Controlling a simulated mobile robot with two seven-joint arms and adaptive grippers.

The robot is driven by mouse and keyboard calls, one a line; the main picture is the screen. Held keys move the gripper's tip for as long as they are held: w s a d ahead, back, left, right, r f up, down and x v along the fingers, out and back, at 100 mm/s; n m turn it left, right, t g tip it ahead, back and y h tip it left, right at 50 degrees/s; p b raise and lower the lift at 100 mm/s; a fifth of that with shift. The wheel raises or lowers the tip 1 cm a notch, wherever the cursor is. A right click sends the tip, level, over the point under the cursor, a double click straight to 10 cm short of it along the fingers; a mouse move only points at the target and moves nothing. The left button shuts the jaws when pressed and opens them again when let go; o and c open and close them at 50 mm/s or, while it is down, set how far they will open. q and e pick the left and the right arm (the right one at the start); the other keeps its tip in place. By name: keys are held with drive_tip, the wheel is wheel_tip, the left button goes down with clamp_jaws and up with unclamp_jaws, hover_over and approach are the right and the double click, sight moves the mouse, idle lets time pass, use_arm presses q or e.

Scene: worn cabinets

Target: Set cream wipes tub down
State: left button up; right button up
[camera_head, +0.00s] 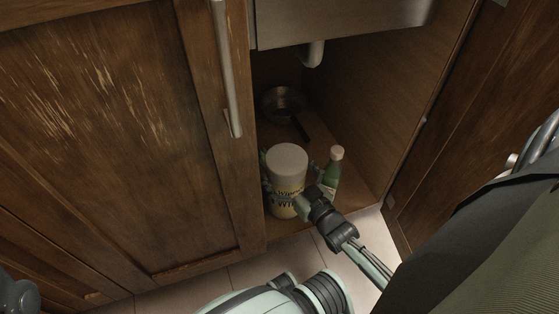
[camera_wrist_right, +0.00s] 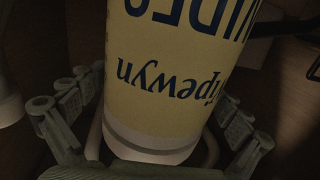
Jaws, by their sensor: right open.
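The cream wipes tub (camera_head: 287,187), with a pale lid and dark lettering, is upright at the front of the open cabinet, apparently on its floor. My right gripper (camera_head: 292,168) is open, with one finger on each side of the tub. In the right wrist view the tub (camera_wrist_right: 170,85) lies between the spread fingers of the gripper (camera_wrist_right: 155,95), its lettering upside down. Any slight contact between fingers and tub cannot be made out. My left gripper is not in view.
A green bottle with a pale cap (camera_head: 333,172) stands close right of the tub, near my right finger. A dark-handled pan (camera_head: 283,104) lies behind it. The cabinet floor (camera_head: 351,182) has some room at right. The left door (camera_head: 125,130) is beside the opening; a sink pipe (camera_head: 313,54) hangs above.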

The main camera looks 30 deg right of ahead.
sight(298, 185)
drive_tip(key=s, duration=0.3)
drive_tip(key=s+p, duration=0.1)
drive_tip(key=s, duration=0.5)
drive_tip(key=shift+a+r, duration=0.15)
drive_tip(key=shift+r, duration=0.15)
drive_tip(key=shift+p, duration=0.35)
